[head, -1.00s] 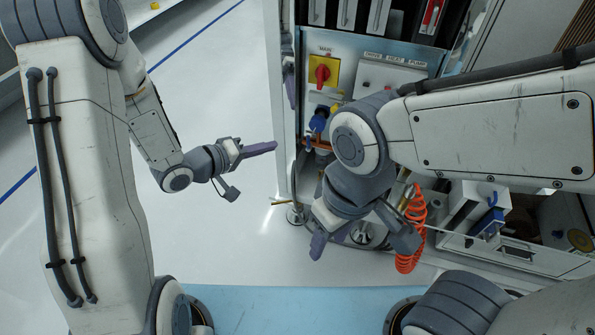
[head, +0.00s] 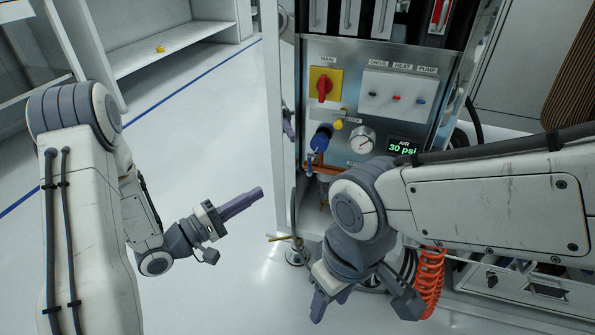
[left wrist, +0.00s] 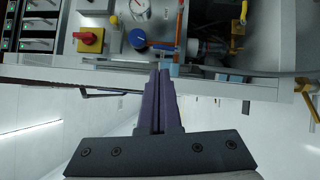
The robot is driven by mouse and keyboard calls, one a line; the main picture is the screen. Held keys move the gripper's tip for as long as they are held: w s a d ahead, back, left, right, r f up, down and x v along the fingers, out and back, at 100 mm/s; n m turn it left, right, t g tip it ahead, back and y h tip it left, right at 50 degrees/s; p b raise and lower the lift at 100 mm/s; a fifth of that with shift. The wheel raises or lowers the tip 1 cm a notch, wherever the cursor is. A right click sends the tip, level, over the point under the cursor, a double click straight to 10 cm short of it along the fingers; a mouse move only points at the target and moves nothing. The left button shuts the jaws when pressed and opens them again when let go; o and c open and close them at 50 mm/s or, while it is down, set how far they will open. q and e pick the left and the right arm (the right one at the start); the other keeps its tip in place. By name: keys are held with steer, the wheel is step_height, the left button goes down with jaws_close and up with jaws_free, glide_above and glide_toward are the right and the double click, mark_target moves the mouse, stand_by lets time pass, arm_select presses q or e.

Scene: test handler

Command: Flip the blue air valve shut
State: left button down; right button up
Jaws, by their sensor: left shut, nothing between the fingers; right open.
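The blue air valve's small lever (head: 309,164) hangs on a copper-coloured pipe low on the machine's front panel. A round blue knob (head: 321,138) sits just above it; this knob also shows in the left wrist view (left wrist: 138,40). My left gripper (head: 260,192) is shut and empty, left of and apart from the valve, its fingers pointing toward the panel. In the left wrist view its purple fingertips (left wrist: 165,70) appear just below the blue parts. My right gripper (head: 362,303) is open, low in front of the machine.
A red switch on a yellow plate (head: 323,86) and a gauge (head: 362,140) are near the valve. The air display (head: 403,147) reads 30 psi. My right forearm crosses in front of the lower panel. An orange coiled hose (head: 430,280) hangs below. The floor to the left is clear.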

mark_target(310, 165)
arm_select(q)
steer(key=b+x, duration=0.3)
steer(key=x, duration=0.3)
steer(key=b+x, duration=0.2)
steer(key=x, duration=0.4)
steer(key=shift+d+f+b, duration=0.15)
steer(key=shift+f+b, duration=0.05)
steer(key=shift+b, duration=0.2)
steer(key=shift+w+d+r, duration=0.2)
steer(key=shift+w+d, duration=0.1)
steer(key=shift+w, duration=0.05)
steer(key=shift+d, duration=0.1)
